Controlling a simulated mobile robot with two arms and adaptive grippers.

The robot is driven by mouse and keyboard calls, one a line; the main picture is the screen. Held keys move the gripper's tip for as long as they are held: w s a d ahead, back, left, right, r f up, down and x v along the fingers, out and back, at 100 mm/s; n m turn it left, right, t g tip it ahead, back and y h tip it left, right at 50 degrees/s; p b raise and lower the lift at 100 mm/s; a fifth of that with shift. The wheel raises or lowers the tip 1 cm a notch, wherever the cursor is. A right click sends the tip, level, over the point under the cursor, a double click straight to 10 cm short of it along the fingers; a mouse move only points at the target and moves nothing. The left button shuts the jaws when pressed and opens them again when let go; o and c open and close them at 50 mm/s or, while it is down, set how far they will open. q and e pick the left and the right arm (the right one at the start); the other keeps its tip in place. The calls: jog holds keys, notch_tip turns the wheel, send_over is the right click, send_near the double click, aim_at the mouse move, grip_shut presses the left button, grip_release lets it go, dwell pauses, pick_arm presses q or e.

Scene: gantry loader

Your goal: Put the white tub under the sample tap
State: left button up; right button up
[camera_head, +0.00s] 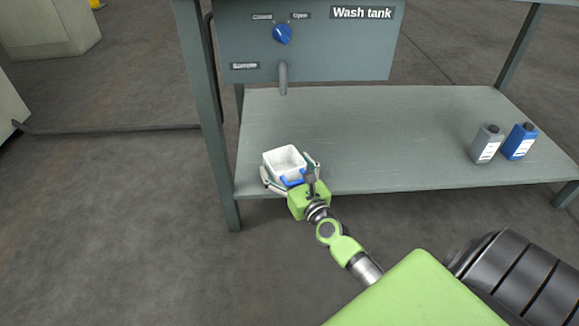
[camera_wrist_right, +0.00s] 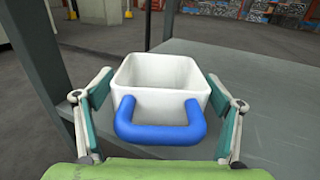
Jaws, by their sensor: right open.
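The white tub (camera_head: 283,159) is open-topped and upright, with a blue handle (camera_wrist_right: 160,134) facing my right gripper. It appears to stand on the shelf's front left part, though its base is partly hidden by the gripper. My right gripper (camera_head: 287,167) is open, with one finger on each side of the tub; in the right wrist view small gaps seem to show beside it. The sample tap (camera_head: 283,78) is a grey spout hanging from the wash tank panel, farther back than the tub. The tub looks empty. My left gripper is not in view.
The grey shelf (camera_head: 380,120) is bare below the tap. A grey bottle (camera_head: 487,144) and a blue bottle (camera_head: 519,142) stand at its right. A frame leg (camera_head: 212,130) rises close left of the tub. A blue knob (camera_head: 282,33) is on the wash tank panel (camera_head: 340,55).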

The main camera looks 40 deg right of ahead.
jog(key=s+a+p, duration=0.1)
jog(key=s+a, duration=0.1)
jog(key=s, duration=1)
jog(key=shift+r, duration=0.15)
jog(key=shift+w, duration=0.1)
